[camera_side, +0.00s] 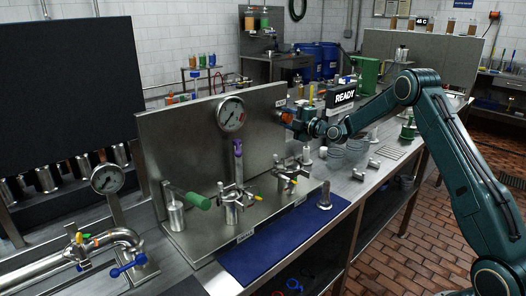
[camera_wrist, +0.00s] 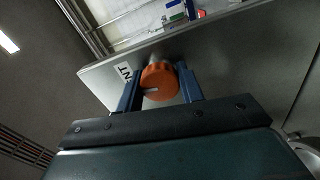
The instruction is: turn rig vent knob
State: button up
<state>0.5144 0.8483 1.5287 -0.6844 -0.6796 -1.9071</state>
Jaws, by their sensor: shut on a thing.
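The rig vent knob is an orange, ribbed round knob (camera_wrist: 160,82) with a pale mark on its face. It stands out from the steel back panel beside a white label, of which the letters "NT" show in the wrist view. In the side view the knob (camera_side: 286,117) is a small orange spot at the panel's right end. My gripper (camera_wrist: 160,92) has one blue finger on each side of the knob and is shut on it. In the side view my gripper (camera_side: 300,122) reaches the panel from the right, and its fingers are too small to make out.
A pressure gauge (camera_side: 231,114) is on the steel panel (camera_side: 180,140) left of the knob. Below stand valves with a purple handle (camera_side: 238,147) and a green handle (camera_side: 199,201). A blue mat (camera_side: 270,255) lies in front. A "READY" display (camera_side: 344,97) is behind my wrist.

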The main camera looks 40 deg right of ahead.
dwell(0.5)
jog(key=o, duration=1)
jog(key=shift+s, duration=0.15)
jog(key=s, duration=1.3)
jog(key=shift+s, duration=0.3)
jog(key=s+a+r+m+g+y, duration=0.1)
jog(key=s+a+r+g, duration=0.15)
jog(key=a, duration=0.45)
jog(key=s+a+r+m+g+y, duration=0.1)
jog(key=s+a+r+g+y, duration=0.1)
jog(key=s+a, duration=0.35)
jog(key=s+a+r+g+y, duration=0.1)
jog(key=s+a+r+g, duration=0.15)
jog(key=a, duration=0.55)
jog(key=s+a+f+m+g+h, duration=0.1)
jog(key=s+m+g+h, duration=0.3)
jog(key=s+m, duration=1)
jog(key=s+a+g, duration=0.1)
jog(key=s, duration=1)
jog(key=shift+s, duration=0.15)
